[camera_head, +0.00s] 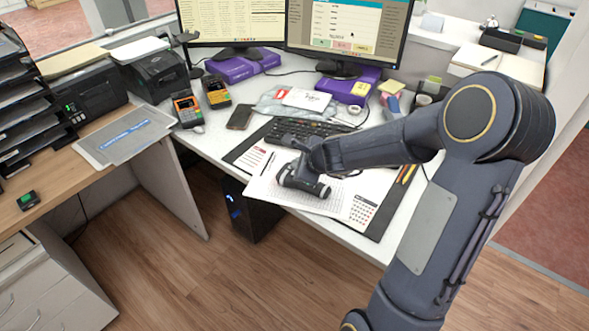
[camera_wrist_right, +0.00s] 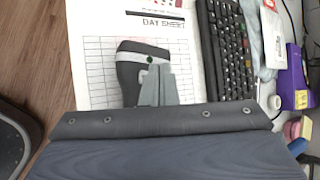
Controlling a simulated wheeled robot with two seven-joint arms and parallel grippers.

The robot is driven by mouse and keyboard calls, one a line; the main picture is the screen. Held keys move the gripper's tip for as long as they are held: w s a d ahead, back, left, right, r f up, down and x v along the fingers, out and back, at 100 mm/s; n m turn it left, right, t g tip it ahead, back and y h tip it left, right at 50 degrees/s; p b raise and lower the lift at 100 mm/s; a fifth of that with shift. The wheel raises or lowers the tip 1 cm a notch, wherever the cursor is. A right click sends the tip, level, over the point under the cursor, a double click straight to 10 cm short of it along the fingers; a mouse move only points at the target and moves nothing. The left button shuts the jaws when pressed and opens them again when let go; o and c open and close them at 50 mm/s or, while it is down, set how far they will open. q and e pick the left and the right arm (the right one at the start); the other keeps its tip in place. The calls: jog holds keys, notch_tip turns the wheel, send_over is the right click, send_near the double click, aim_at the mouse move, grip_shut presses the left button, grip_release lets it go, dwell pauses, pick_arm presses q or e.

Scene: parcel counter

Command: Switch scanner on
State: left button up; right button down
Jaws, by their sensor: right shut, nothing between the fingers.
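The scanner (camera_head: 301,182) is a dark handheld device with a pale band, lying on the printed day sheet (camera_head: 264,187) on the desk. It also shows in the right wrist view (camera_wrist_right: 129,70), with a small dark button-like spot on its pale band. My right gripper (camera_head: 303,166) is just above the scanner, partly covering it in the head view. In the right wrist view its grey fingers (camera_wrist_right: 158,72) are shut together, empty, with tips over the scanner near the band. Whether they touch it is not clear. My left gripper is in neither view.
A black keyboard (camera_head: 300,131) lies just behind the scanner. Two monitors (camera_head: 345,26) stand on purple boxes at the back. A phone (camera_head: 240,117) and card terminals (camera_head: 187,108) are at the left. Pencils lie near the desk's right side, under my arm.

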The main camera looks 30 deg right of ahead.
jog(key=shift+r, duration=0.3)
notch_tip(320, 180, up, 6)
jog(key=p, duration=0.6)
jog(key=shift+f, duration=0.1)
jog(key=s+a+r+n+y+p, duration=0.2)
jog(key=s+a+r+n+y, duration=0.2)
jog(key=s+a+r+n, duration=0.9)
jog(key=s+d+f+n+g+p, duration=0.1)
jog(key=s+n+g, duration=0.2)
jog(key=s+n, duration=0.8)
jog(key=s, duration=0.4)
jog(key=shift+f+n+g+h+p, duration=0.2)
jog(key=shift+n+g+h+p, duration=0.1)
jog(key=shift+h+p, duration=0.1)
